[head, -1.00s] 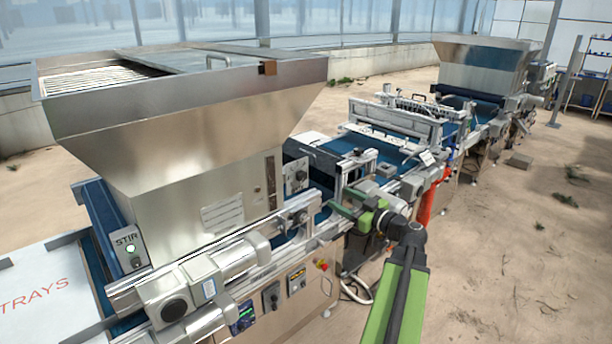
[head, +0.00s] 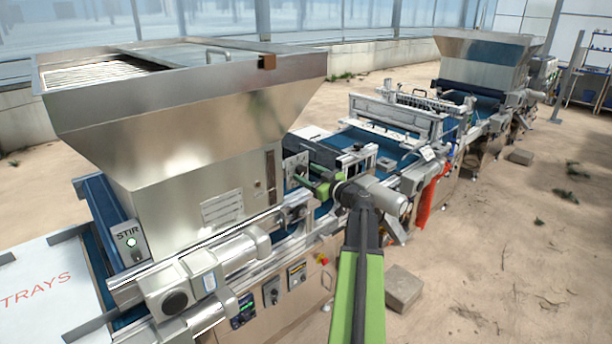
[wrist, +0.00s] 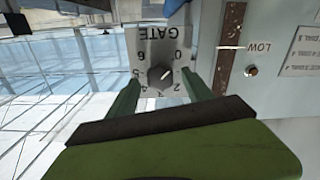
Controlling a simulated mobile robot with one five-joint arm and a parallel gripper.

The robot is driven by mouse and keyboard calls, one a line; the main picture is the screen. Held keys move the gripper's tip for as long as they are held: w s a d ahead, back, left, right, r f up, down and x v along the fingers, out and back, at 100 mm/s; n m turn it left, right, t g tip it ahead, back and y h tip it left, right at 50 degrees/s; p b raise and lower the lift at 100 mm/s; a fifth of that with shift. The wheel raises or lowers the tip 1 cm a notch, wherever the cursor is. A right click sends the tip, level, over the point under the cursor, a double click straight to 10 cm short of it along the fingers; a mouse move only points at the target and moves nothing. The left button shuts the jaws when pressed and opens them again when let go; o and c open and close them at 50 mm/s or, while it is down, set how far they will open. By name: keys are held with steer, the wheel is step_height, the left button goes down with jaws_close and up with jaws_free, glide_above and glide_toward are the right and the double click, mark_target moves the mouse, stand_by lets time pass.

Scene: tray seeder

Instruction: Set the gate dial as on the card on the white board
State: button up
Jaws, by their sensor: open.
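The gate dial is a dark round knob (wrist: 161,77) on a pale plate marked GATE (wrist: 150,45), with numbers around it. The plate appears upside down in the wrist view. A light mark shows on the knob, but I cannot tell for certain which number it points to. In the head view the dial plate (head: 296,163) is on the side of the near hopper machine, partly behind my gripper (head: 304,182). My gripper is open, its two green fingers (wrist: 160,84) on either side of the knob in the wrist view. Contact cannot be told. I cannot make out the card or white board.
A steel hopper (head: 190,110) stands above the dial. A slotted plate with a LOW mark (wrist: 258,46) and a small knob is beside the dial. Rails and a motor (head: 205,270) line the machine's front. Sandy floor (head: 500,250) at right is mostly open.

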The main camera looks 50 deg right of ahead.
steer(key=shift+w, duration=0.3)
